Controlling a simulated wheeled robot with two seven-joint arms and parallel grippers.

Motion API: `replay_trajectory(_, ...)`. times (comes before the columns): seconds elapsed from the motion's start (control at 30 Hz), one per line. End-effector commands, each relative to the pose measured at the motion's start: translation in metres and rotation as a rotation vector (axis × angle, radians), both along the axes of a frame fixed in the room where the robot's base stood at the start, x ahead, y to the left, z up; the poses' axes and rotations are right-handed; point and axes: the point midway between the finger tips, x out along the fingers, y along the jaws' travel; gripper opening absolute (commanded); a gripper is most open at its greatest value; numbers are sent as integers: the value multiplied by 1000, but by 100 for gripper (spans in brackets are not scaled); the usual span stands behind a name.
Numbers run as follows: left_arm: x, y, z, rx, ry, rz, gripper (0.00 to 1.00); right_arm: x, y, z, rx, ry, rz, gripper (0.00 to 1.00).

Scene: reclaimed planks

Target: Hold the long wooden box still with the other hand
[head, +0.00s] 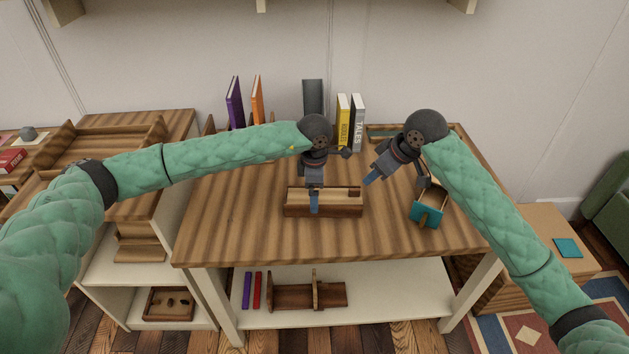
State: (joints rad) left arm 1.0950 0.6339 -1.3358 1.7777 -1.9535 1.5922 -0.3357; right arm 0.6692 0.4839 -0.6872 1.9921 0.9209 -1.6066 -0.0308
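The long wooden box (339,211) lies on the striped wooden tabletop, open at the top, its long side towards me. My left gripper (314,203) points straight down at the box, left of its middle. A blue fingertip overlaps the box's front wall; the other finger is hidden, so I cannot tell whether it grips the wall. My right gripper (371,179) is tilted down and left, just above and to the right of the box's right end, apart from it. Its fingers line up in this view, so its opening does not show.
A small teal-fronted wooden box (427,216) stands right of the long box, close below my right arm. Books, including a yellow one (343,121) and a purple one (234,103), stand at the table's back. The tabletop's front left (230,235) is clear.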

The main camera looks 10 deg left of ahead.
Motion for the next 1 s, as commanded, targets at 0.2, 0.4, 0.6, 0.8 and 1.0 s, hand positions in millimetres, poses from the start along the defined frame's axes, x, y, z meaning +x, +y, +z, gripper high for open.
replay_trajectory(0.2, 0, 0, -27, -1, 0, 0, 98, 0, 0, 0, 0, 0, 0, 36)
replay_trajectory(0.4, 0, 0, -34, -1, 0, 0, 98, 0, 0, 0, 0, 0, 0, 36)
replay_trajectory(0.6, 0, 0, -33, -1, 0, 0, 88, 0, 0, 0, 0, 0, 0, 36)
replay_trajectory(0.8, 0, 0, -33, -1, 0, 0, 49, 0, 0, 0, 0, 0, 0, 36)
replay_trajectory(1.0, 0, 0, -33, -1, 0, 0, 44, 0, 0, 0, 0, 0, 0, 36)
